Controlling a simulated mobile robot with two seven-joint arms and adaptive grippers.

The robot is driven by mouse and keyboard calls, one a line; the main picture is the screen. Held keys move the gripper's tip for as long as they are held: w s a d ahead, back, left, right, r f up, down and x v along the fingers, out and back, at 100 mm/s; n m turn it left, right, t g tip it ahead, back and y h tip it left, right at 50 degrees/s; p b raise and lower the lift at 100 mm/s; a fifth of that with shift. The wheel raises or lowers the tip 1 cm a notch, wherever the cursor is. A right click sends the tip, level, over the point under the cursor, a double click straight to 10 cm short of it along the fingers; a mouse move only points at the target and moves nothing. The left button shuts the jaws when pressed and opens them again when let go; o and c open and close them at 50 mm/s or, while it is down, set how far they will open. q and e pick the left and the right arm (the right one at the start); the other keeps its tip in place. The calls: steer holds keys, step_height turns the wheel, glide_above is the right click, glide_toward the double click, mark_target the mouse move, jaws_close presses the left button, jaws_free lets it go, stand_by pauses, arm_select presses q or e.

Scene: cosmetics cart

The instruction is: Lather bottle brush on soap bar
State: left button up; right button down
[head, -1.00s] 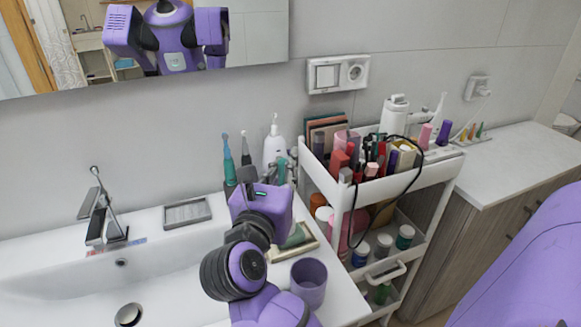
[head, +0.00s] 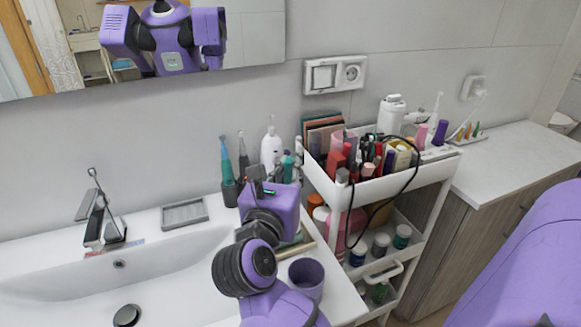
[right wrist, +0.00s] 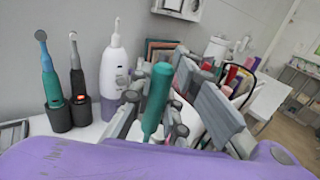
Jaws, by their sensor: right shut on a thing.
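My right gripper (head: 272,180) is over the right end of the washbasin counter, mostly hidden behind its own purple wrist. In the right wrist view its grey fingers (right wrist: 167,100) are shut on a teal upright piece, which looks like the bottle brush handle (right wrist: 157,98). Its bristles cannot be made out. A shallow beige-rimmed dish (head: 304,249) lies below and behind my wrist, partly hidden. A greenish shape on it may be the soap bar (head: 298,239). My left gripper does not show.
A purple cup (head: 306,278) is near the front edge. A grey ridged dish (head: 184,214) lies behind the basin (head: 70,275). A full white cart (head: 385,190) stands right.

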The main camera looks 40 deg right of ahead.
steer(key=shift+d+r, duration=0.1)
steer(key=shift+d, duration=0.2)
steer(key=shift+r+p, duration=2.4)
steer(key=shift+r, duration=1.15)
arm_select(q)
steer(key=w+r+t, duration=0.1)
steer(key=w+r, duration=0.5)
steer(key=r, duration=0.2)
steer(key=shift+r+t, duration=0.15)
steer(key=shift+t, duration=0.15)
arm_select(e)
steer(key=shift+f, duration=0.1)
steer(key=shift+a+f, duration=0.1)
